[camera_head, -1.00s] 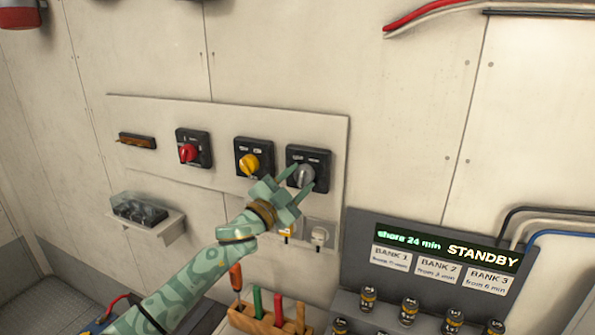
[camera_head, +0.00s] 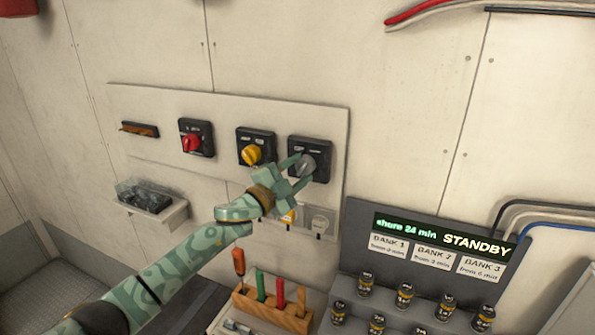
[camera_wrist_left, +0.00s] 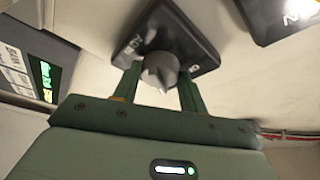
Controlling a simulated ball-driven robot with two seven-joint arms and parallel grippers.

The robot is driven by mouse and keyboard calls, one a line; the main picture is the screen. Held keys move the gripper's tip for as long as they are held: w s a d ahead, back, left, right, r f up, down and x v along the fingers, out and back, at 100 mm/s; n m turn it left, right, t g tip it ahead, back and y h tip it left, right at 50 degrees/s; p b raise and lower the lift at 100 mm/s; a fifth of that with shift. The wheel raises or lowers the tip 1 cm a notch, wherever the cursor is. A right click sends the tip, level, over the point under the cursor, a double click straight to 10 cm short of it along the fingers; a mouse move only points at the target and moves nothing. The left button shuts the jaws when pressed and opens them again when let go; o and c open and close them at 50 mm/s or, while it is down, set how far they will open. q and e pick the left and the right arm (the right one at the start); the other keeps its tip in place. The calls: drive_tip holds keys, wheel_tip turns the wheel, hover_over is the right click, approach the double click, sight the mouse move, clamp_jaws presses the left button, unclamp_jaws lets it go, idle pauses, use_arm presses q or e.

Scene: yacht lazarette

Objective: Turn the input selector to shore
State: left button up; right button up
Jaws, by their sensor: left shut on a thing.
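The grey rotary knob (camera_head: 308,162) sits on a square black plate (camera_head: 322,146), the rightmost of three switches on the pale wall panel. My left gripper (camera_head: 300,170) is at this knob, with its two green fingers on either side and shut on it. The left wrist view shows the grey knob (camera_wrist_left: 160,70) between the fingers (camera_wrist_left: 158,86), with a pale pointer mark on it. Labels on the plate are too blurred to read surely. The fingers hide part of the knob in the head view. My right gripper is not in view.
A yellow knob (camera_head: 252,154) and a red knob (camera_head: 191,143) are to the left on the same panel. Below are sockets (camera_head: 320,225), a wooden tool rack (camera_head: 272,312) and a display (camera_head: 440,238) reading "shore 24 min" and "STANDBY".

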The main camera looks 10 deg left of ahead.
use_arm(q)
drive_tip(key=o, duration=1)
drive_tip(key=shift+b+v, duration=0.9)
drive_tip(key=shift+v, duration=7.25)
